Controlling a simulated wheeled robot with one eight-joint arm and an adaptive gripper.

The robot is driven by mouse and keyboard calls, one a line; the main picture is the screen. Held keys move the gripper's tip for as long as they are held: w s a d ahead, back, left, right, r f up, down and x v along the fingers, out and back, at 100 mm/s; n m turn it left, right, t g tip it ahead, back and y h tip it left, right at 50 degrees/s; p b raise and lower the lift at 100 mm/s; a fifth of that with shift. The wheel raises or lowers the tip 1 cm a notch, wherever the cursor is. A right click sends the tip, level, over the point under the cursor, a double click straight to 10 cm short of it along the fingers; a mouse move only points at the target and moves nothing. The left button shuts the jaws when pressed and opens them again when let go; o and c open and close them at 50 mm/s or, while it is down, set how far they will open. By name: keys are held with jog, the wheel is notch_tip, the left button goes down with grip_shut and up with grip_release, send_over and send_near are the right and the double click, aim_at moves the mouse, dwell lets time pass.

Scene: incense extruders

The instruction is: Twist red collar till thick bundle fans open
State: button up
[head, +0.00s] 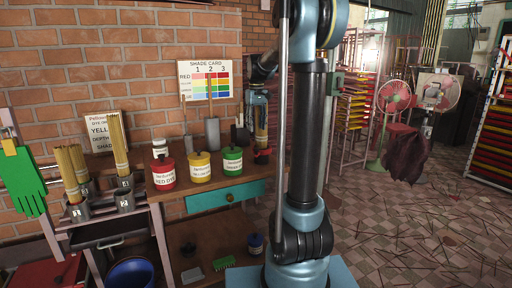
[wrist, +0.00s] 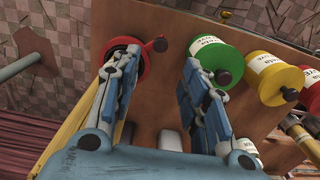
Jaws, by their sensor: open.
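The red collar (head: 263,155) sits low at the right end of the wooden bench, right of the green jar. In the wrist view the red collar (wrist: 143,68) is a ring with a small knob on one side, partly hidden behind my left-hand finger. The thick bundle (head: 261,127) stands upright above the collar, partly covered by my gripper. My gripper (wrist: 160,58) is open, its two fingers spread wide. The left-hand finger overlaps the collar in the picture; I cannot tell whether it touches.
Green (head: 232,160), yellow (head: 200,167) and red (head: 167,171) dye jars stand in a row left of the collar. A shade card (head: 210,80) is behind on the brick wall. Stick bundles stand in cups (head: 125,201) at left.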

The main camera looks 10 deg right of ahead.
aim_at(257, 151)
notch_tip(257, 151, down, 10)
jog(key=shift+r, duration=0.1)
dwell(0.4)
grip_shut()
